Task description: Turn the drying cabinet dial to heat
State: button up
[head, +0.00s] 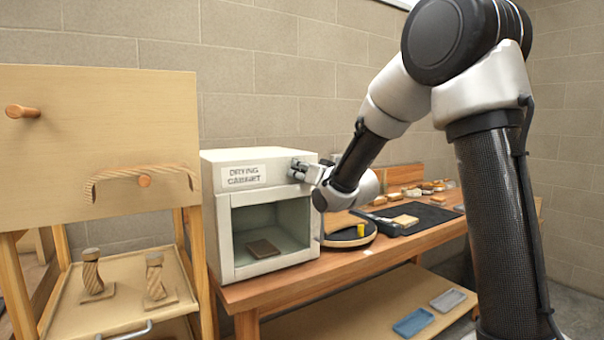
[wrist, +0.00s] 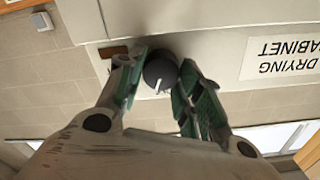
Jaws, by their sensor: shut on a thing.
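The drying cabinet (head: 225,223) is a pale box with a printed label and stands on the workbench. Its open front shows a small dark brown block (head: 263,248) inside. My gripper (head: 295,167) is at the upper right of the cabinet's front, beside the label. In the wrist view, the dark round dial (wrist: 160,72) with a white pointer line sits between the two green-padded fingertips of my gripper (wrist: 162,80). The fingers are shut on the dial. In the head view the gripper hides the dial. The label (wrist: 285,60) appears upside down in the wrist view.
A wooden panel with pegs (head: 100,130) stands at the left above a shelf with two twisted wooden pieces (head: 92,272). On the workbench (head: 400,242) lie a round turntable (head: 350,236), a black mat (head: 425,216) and several small blocks. Blue and grey trays (head: 413,321) lie below.

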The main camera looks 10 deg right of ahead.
jog(key=shift+m, duration=0.6)
jog(key=o, duration=1)
jog(key=shift+o, duration=0.2)
